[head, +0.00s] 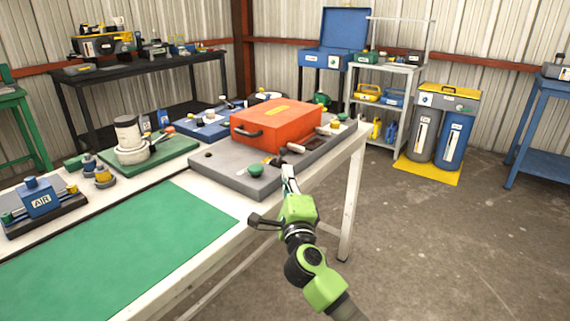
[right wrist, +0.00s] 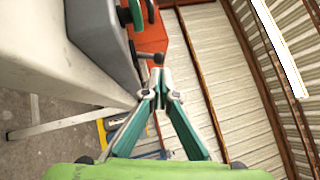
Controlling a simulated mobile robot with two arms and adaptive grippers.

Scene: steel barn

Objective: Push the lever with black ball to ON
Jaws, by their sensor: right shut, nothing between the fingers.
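A small black ball (right wrist: 158,58) on a short rod shows just beyond my right fingertips in the right wrist view. It appears apart from them, close to the orange case. In the head view, a small dark knob (head: 276,161) sits at the front foot of the orange case (head: 275,127); I cannot tell if it is the same ball. The case stands on a grey base plate (head: 222,174) on the bench. My right gripper (head: 288,170) is shut and empty, at the plate's front edge, right of a green knob (head: 255,170). No ON marking is readable. My left gripper is not in view.
The white bench (head: 225,232) carries a green mat (head: 130,240), a blue AIR unit (head: 40,200) and a green-based fixture (head: 140,165). A shelf (head: 385,85) and blue and grey cylinders (head: 453,138) stand behind. The floor right of the bench is clear.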

